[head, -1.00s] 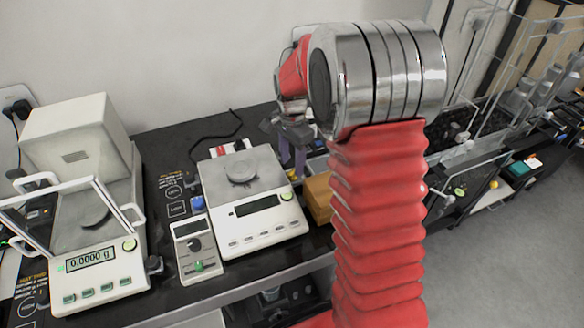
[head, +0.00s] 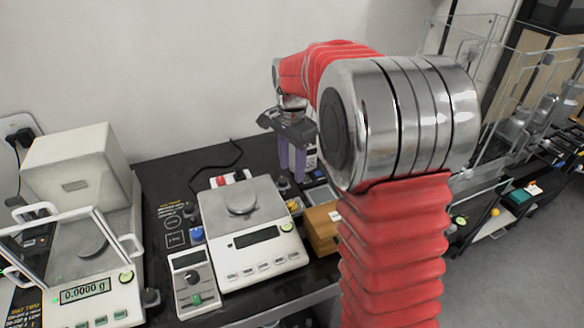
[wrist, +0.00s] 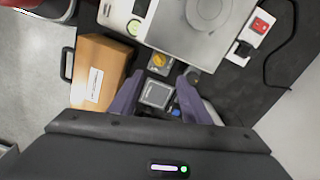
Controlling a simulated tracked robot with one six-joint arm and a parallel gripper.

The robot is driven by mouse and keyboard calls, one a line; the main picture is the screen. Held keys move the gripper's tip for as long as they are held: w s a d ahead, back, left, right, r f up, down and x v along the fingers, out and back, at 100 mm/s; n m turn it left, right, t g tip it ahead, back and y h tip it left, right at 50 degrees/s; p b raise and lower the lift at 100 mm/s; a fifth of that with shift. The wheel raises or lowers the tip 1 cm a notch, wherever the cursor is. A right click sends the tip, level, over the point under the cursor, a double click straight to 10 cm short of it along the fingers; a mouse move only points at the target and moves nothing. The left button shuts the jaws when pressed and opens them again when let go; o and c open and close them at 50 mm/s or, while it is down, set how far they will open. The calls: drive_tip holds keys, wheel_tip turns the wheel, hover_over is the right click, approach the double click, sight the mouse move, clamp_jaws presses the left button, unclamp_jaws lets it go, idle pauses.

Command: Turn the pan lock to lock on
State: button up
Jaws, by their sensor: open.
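My gripper (head: 292,172) is open, with its purple fingers pointing down behind the right side of the top-pan balance (head: 252,239). In the wrist view, the open fingers (wrist: 159,82) stand either side of a small silver square unit (wrist: 155,95), with nothing held between them. A yellow knob (wrist: 158,62) on a dark square base lies just beyond the fingertips, beside the balance (wrist: 190,35). A dark round knob (wrist: 193,73) is near the right fingertip. No readable label shows which control is the pan lock, so its setting cannot be told.
A cardboard box (wrist: 97,72) lies left of the fingers in the wrist view. A red switch (wrist: 261,25) and cable are at the right. The draft-shield balance (head: 88,250) reads 0.0000 g. A control box (head: 192,283) with a green knob stands between the balances.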

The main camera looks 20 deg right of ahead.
drive_tip(key=shift+s+d+f, duration=0.2)
drive_tip(key=shift+s+f, duration=0.1)
drive_tip(key=shift+f, duration=0.05)
drive_tip(key=shift+c, duration=1.4)
drive_tip(key=s+d+f+m+y, duration=0.1)
drive_tip(key=s+f+m+y, duration=0.1)
drive_tip(key=s+d+f+m+y, duration=0.1)
drive_tip(key=d+f+m+y, duration=0.1)
drive_tip(key=shift+s+d+f+t+y, duration=0.1)
drive_tip(key=shift+s+f+t+y, duration=0.15)
drive_tip(key=shift+s+t+y, duration=0.15)
clamp_jaws()
drive_tip(key=s+d+f+m+t+y, duration=0.1)
drive_tip(key=d+m+t+y, duration=0.1)
drive_tip(key=d+m+t, duration=0.2)
drive_tip(key=shift+s+d+f+m+t+y, duration=0.2)
drive_tip(key=shift+d+m+t+y, duration=0.2)
drive_tip(key=shift+d+m, duration=0.7)
